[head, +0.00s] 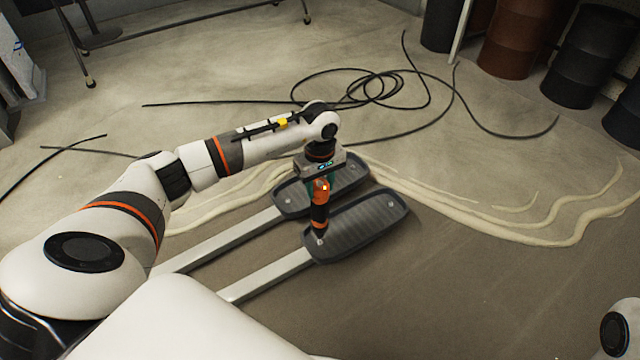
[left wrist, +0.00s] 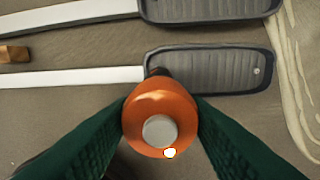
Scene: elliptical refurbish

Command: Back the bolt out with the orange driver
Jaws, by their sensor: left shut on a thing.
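The orange driver (head: 320,196) stands nearly upright in my left gripper (head: 320,180), which is shut on it. In the left wrist view I look down on the driver's orange end with its grey cap (left wrist: 160,130), between the green fingers. Its dark tip reaches the arm end of the near grey pedal (head: 362,226), which also shows in the left wrist view (left wrist: 205,75). The bolt under the tip is mostly hidden, so I cannot tell whether the tip is seated. My right gripper is out of view.
The far pedal (head: 345,180) lies parallel beside the near one. Pale metal arms (head: 265,275) run from both pedals. A black cable (head: 375,90) is coiled on the floor behind. Barrels (head: 515,40) stand at the back right. The floor at right is open.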

